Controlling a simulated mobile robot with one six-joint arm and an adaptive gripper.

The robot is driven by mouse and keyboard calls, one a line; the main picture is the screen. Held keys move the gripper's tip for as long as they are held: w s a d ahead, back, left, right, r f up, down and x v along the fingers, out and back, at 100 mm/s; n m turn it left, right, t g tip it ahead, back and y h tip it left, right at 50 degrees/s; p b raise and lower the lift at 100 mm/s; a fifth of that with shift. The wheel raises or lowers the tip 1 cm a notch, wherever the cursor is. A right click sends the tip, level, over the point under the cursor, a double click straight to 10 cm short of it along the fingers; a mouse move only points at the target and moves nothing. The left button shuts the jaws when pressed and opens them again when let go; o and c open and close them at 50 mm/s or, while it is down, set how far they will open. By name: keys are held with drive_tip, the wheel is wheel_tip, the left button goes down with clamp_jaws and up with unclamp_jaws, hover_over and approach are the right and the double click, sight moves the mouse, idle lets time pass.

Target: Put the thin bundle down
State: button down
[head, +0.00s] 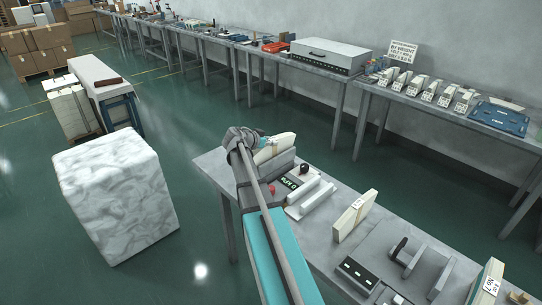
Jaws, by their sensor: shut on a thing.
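My gripper (262,148) is at the far left end of the near grey table (325,172), partly hidden behind my own wrist. It is shut on a cream bundle (280,145), which shows just right of the wrist, above or on a grey machine (277,167). I cannot tell whether the bundle touches the machine. Another cream bundle (354,215) with a band around it stands on edge further right on the table, apart from my gripper.
The machine has a small display (290,182) and dark and red knobs. A grey device with a black lever (399,247) and another labelled bundle (487,283) stand at the right. A white wrapped block (117,195) stands on the floor at left. Long benches line the wall.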

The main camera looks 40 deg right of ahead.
sight(269, 150)
drive_tip(key=shift+f, duration=0.35)
drive_tip(key=shift+f+b, duration=1.9)
drive_tip(key=shift+b, duration=0.15)
drive_tip(key=shift+c, duration=1.6)
unclamp_jaws()
drive_tip(key=shift+a+r+p, duration=0.35)
drive_tip(key=shift+a+r, duration=0.05)
drive_tip(key=shift+a, duration=0.1)
drive_tip(key=p+v, duration=0.4)
drive_tip(key=v, duration=0.7)
drive_tip(key=shift+s+f+p, duration=0.1)
drive_tip(key=shift+s+p, duration=0.05)
drive_tip(key=shift+p, duration=0.15)
